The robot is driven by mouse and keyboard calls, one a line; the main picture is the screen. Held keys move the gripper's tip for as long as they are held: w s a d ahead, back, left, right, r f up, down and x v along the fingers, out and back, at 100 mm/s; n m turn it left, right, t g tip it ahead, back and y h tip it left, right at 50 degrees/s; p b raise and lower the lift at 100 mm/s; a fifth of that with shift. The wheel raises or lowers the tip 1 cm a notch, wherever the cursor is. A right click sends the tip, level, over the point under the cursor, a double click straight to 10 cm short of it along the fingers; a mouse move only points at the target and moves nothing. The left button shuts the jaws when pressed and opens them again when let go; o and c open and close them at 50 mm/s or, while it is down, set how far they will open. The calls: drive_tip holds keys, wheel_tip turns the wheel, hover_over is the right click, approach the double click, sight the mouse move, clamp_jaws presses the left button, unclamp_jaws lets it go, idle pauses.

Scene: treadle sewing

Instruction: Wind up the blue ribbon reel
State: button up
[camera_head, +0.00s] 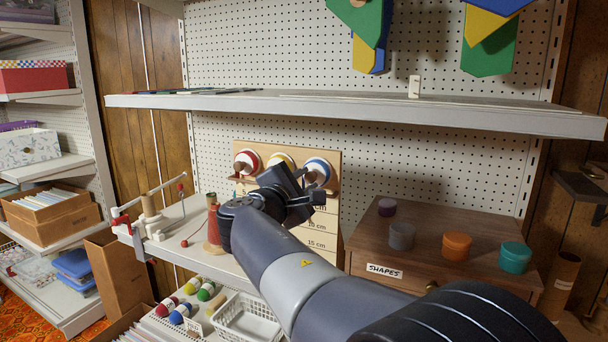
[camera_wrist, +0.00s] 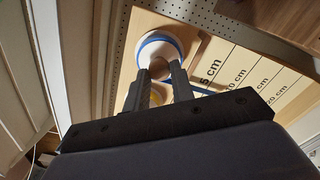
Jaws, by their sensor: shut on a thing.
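The blue ribbon reel (camera_head: 320,165) is the right one of three on a wooden board, a white disc with a blue rim. It also shows in the wrist view (camera_wrist: 150,44), with a brown knob (camera_wrist: 158,70) on its face. My gripper (camera_head: 307,178) is in front of this reel, its fingers (camera_wrist: 163,76) closed around the knob. The knob is partly hidden by the fingers. Most of the blue ribbon below the reel is hidden behind my arm in the head view.
The red-rimmed reel (camera_head: 246,162) and yellow-rimmed reel (camera_head: 280,160) sit left of it. The board has length marks in cm. A white shelf (camera_head: 350,110) overhangs the board. A wooden drawer box (camera_head: 455,272) with several tubs stands at right, a winder (camera_head: 152,222) at left.

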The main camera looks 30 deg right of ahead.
drive_tip(key=n+p, duration=0.2)
drive_tip(key=n, duration=0.1)
drive_tip(key=shift+r+n, duration=0.1)
drive_tip(key=shift+n, duration=0.3)
drive_tip(key=n+p, duration=0.3)
drive_tip(key=shift+n, duration=0.3)
drive_tip(key=n+p, duration=0.3)
drive_tip(key=shift+n, duration=0.4)
drive_tip(key=n+p, duration=0.4)
drive_tip(key=p, duration=0.1)
drive_tip(key=shift+s+d, duration=0.1)
drive_tip(key=n+p, duration=0.3)
drive_tip(key=n, duration=0.1)
drive_tip(key=shift+p, duration=0.35)
drive_tip(key=n+p, duration=0.2)
drive_tip(key=shift+n, duration=0.4)
drive_tip(key=n, duration=0.3)
drive_tip(key=shift+p, duration=0.35)
drive_tip(key=shift+s+n, duration=0.1)
drive_tip(key=shift+n, duration=1.9)
